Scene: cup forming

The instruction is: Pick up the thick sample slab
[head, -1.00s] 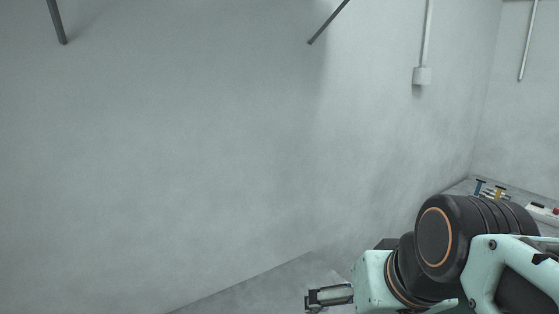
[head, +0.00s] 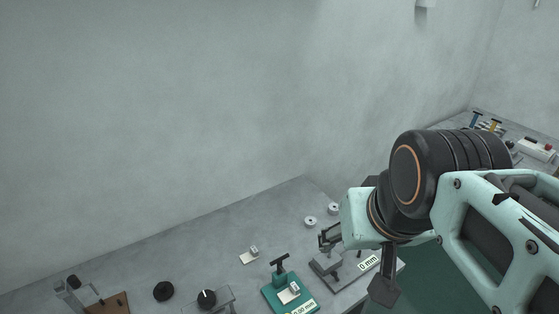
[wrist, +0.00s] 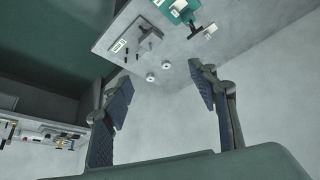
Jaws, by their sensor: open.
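I cannot tell which piece is the thick sample slab. In the head view a pale flat piece (head: 246,259) with a small light block on it lies on the grey table (head: 200,240). Another light block (head: 290,293) sits on a green fixture (head: 273,288) with a black handle. Two small white round pieces (wrist: 150,77) (wrist: 166,65) appear beyond the fingertips.
A grey fixture (head: 326,266) with a "0 mm" label (head: 368,264) stands by the table's right edge. A black round knob (head: 163,291), a dial (head: 206,298) and a brown board (head: 112,304) are at the left. Another bench (head: 530,140) stands far right. The wall backs the table.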

